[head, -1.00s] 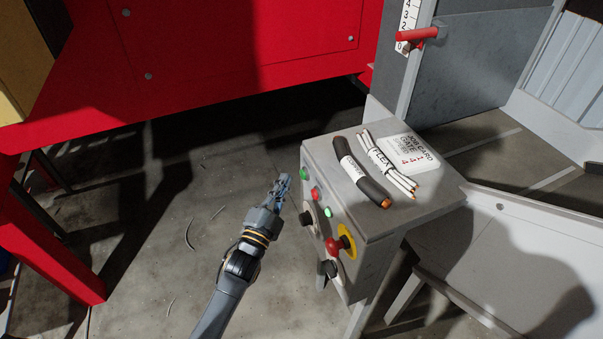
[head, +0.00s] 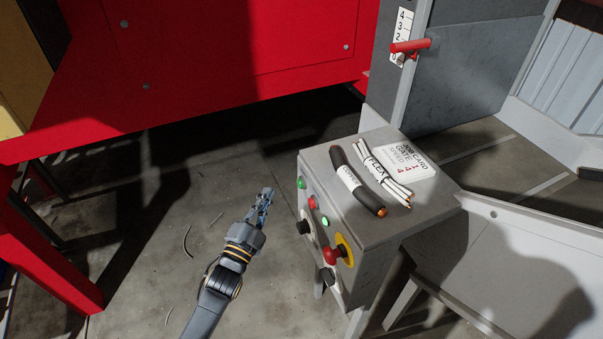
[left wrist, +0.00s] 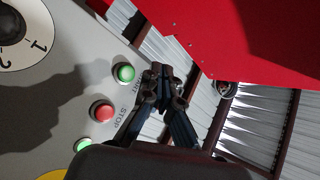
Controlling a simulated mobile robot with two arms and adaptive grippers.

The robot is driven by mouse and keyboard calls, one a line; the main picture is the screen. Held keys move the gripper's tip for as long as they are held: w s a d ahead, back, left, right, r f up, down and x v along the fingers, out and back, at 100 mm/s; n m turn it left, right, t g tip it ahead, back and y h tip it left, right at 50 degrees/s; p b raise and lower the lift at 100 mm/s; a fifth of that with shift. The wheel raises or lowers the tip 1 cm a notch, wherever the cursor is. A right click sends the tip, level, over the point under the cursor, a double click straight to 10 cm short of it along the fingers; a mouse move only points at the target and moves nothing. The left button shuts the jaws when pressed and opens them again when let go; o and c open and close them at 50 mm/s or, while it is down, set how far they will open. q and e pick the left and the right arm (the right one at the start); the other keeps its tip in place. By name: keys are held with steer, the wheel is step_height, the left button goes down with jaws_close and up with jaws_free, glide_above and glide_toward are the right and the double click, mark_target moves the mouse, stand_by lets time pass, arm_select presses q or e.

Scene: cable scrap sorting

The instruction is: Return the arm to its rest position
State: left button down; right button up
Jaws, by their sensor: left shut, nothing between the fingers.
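My left gripper (head: 266,195) is shut and empty in the head view. It is in the air over the floor, to the left of the grey control box (head: 375,233) and apart from it. In the left wrist view my left gripper (left wrist: 163,75) shows its fingers together, with the box's control panel (left wrist: 60,115) behind and to the left. A green button (left wrist: 124,73) and a red button (left wrist: 102,111) are seen on the panel. My right gripper is not in view.
A dark cable bundle (head: 358,181), a white FLEX bundle (head: 385,176) and a job card (head: 405,158) lie on the box top. A gate with a red handle (head: 410,46) stands behind. Red machinery (head: 230,50) is at the back. Open floor lies left of the box.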

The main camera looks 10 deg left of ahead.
arm_select(q)
steer(key=shift+f, duration=0.1)
steer(key=s+a+f+n+g+y, duration=0.1)
steer(key=s+f+n+g, duration=0.3)
steer(key=f, duration=0.7)
steer(key=s+f+g+y, duration=0.1)
steer(key=s+f+g, duration=0.1)
steer(key=s+f, duration=0.6)
steer(key=s+a+f+n+g+y, duration=0.1)
steer(key=s+f+n+g, duration=0.15)
steer(key=f, duration=1.05)
steer(key=s+a+f+n+g, duration=0.1)
steer(key=s+f+g, duration=0.2)
steer(key=s, duration=0.8)
steer(key=s+a+f+n+g, duration=0.1)
steer(key=s+f+g, duration=0.3)
steer(key=s+f, duration=0.4)
steer(key=s+a+f+n+g+y, duration=0.1)
steer(key=s+f+n+g, duration=0.2)
steer(key=s, duration=1.2)
step_height(320, 180, down, 4)
steer(key=shift+s+r+g, duration=0.25)
steer(key=shift+s+g, duration=0.1)
